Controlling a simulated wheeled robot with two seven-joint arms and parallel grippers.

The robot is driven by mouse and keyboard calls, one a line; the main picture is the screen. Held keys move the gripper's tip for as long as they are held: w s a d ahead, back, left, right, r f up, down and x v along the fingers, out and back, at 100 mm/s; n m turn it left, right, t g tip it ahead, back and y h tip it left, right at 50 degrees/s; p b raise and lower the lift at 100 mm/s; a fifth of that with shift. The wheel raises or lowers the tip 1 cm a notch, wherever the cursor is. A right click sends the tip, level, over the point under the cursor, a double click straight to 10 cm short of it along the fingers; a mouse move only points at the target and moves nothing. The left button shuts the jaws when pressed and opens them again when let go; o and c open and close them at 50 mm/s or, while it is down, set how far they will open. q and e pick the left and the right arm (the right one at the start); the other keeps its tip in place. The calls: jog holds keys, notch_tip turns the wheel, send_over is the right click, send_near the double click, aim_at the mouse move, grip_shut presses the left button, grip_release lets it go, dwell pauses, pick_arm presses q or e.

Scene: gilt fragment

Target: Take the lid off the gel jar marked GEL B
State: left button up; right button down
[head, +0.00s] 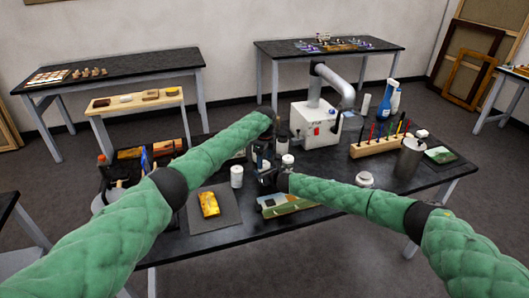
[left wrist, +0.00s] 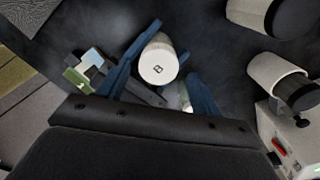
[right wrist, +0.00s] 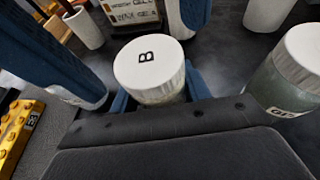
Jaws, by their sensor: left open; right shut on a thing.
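The GEL B jar has a white lid (right wrist: 150,62) marked B. The lid is on the jar and also shows in the left wrist view (left wrist: 158,66). My right gripper (right wrist: 158,100) is shut on the jar body (right wrist: 160,97), below the lid. My left gripper (left wrist: 163,82) is open above the jar, its blue fingers apart on either side of the lid. In the head view the arms meet at the table's middle and largely hide this jar. Whether the jar touches the table is unclear.
Another white-lidded gel jar (right wrist: 285,80) stands close beside the held one. A white jar (head: 237,176) and a gilt fragment on a dark mat (head: 228,217) lie left. A white fume extractor (head: 313,123) stands behind. A brush rack (head: 378,147) and metal canister (head: 409,160) stand right.

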pick_arm(q)
jog(key=shift+f, duration=0.8)
jog(key=c, duration=1)
jog(key=shift+n, duration=1.7)
pick_arm(e)
jog(key=shift+s+a, duration=0.1)
pick_arm(q)
jog(key=shift+w, duration=0.1)
jog(key=o, duration=1)
jog(key=shift+o, duration=0.3)
pick_arm(e)
jog(key=shift+d, duration=0.2)
